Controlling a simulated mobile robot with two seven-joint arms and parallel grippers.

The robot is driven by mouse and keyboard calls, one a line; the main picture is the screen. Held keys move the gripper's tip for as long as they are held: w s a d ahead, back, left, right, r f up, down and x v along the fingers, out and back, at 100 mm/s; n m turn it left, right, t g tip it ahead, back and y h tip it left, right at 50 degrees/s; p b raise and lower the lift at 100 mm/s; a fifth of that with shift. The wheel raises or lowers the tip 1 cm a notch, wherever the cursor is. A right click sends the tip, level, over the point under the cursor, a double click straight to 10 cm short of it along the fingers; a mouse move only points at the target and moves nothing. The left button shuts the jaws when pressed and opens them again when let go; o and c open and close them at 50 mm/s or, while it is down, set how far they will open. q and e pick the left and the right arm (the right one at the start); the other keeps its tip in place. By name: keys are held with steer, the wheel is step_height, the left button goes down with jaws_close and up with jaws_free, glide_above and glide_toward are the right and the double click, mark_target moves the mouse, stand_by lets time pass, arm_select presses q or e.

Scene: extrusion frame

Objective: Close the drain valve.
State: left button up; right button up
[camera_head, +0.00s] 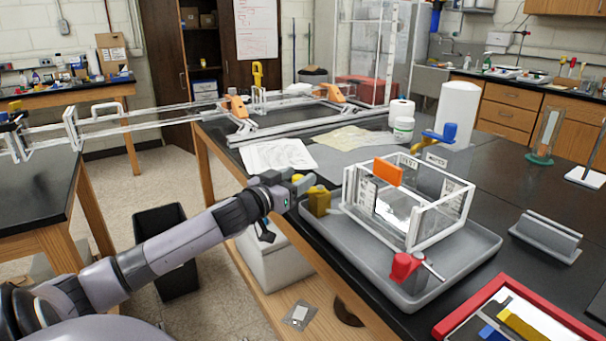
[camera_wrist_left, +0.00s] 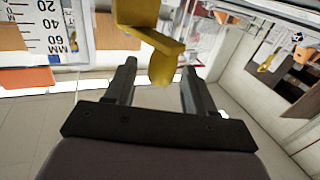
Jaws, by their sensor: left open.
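A clear tank with a white frame (camera_head: 452,207) stands in a grey tray (camera_head: 460,262). A yellow valve (camera_head: 318,203) sits at its left end, a blue valve (camera_head: 440,135) at its back and a red valve (camera_head: 408,267) at its front. I cannot read which is the drain valve. My left gripper (camera_head: 303,182) is at the yellow valve. In the left wrist view the open fingers (camera_wrist_left: 158,80) are on either side of the rounded end of the yellow valve's handle (camera_wrist_left: 163,62). Contact is not clear. My right gripper is not in view.
An orange plate (camera_head: 388,172) stands at the tank's top. A red-rimmed tray (camera_head: 462,318) lies at the front right, and a grey holder (camera_head: 545,240) to the right. A white cylinder (camera_head: 457,112) stands behind. A black bin (camera_head: 160,222) is on the floor left of the bench.

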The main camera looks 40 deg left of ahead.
arm_select(q)
steer(key=shift+w+a, duration=0.1)
steer(key=shift+w, duration=1.25)
steer(key=c, duration=1)
